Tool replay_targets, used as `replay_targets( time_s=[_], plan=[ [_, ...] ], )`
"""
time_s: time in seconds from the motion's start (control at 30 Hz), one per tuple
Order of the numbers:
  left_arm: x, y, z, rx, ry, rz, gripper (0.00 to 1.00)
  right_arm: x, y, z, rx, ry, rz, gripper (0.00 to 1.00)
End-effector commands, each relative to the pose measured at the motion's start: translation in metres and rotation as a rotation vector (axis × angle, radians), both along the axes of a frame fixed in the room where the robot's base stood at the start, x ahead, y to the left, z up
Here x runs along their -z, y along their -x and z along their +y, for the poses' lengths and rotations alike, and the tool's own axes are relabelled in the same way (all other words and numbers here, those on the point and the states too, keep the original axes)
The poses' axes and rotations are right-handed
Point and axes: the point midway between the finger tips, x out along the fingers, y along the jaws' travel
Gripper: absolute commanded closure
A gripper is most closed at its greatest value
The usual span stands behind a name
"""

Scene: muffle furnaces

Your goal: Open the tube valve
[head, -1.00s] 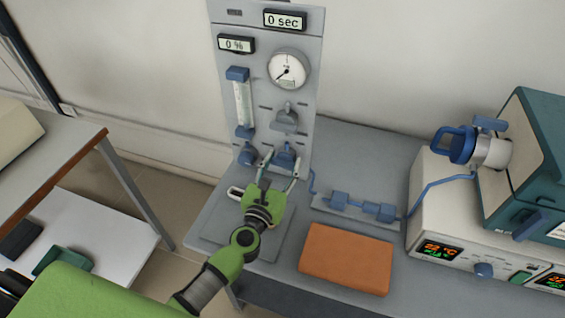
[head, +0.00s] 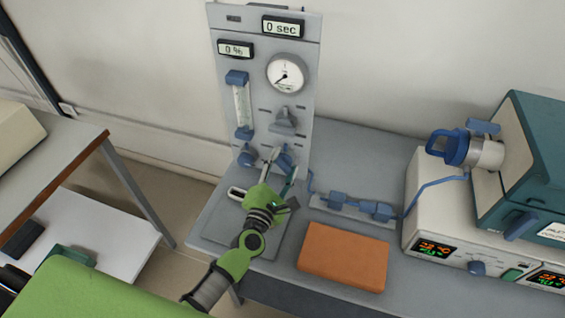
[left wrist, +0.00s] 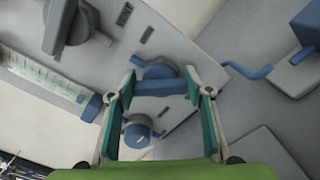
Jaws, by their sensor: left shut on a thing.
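The grey control panel (head: 225,65) stands upright at the back of the bench. Two blue valve knobs sit low on it, a left one (head: 246,157) and a right one (head: 285,157). My left gripper (head: 281,163) is at the right knob. In the left wrist view its green-padded fingers (left wrist: 161,88) are shut on this blue knob (left wrist: 160,86), one on each side. The left blue knob (left wrist: 138,135) shows beyond, between the fingers. In the head view, my fingers partly hide the gripped knob. My right gripper is not in view.
A grey knob (head: 284,121), a gauge (head: 286,73) and a flow tube (head: 242,106) are on the panel above. A blue tube fitting (head: 355,207) and an orange block (head: 343,256) lie to the right. A furnace (head: 535,165) stands farther right.

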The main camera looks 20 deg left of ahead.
Motion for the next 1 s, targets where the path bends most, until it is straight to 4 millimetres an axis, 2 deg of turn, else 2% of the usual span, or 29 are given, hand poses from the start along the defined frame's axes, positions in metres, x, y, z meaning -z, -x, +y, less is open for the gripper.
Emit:
replay_targets(
  time_s=[0.6,1.0],
  plan=[
    [0.003,0.0,-0.002,0.0,-0.538,-0.017,0.75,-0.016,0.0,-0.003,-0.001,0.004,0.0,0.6],
    [0.004,0.0,-0.002,0.001,-0.702,-0.023,0.75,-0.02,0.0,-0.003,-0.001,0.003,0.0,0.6]
  ],
)
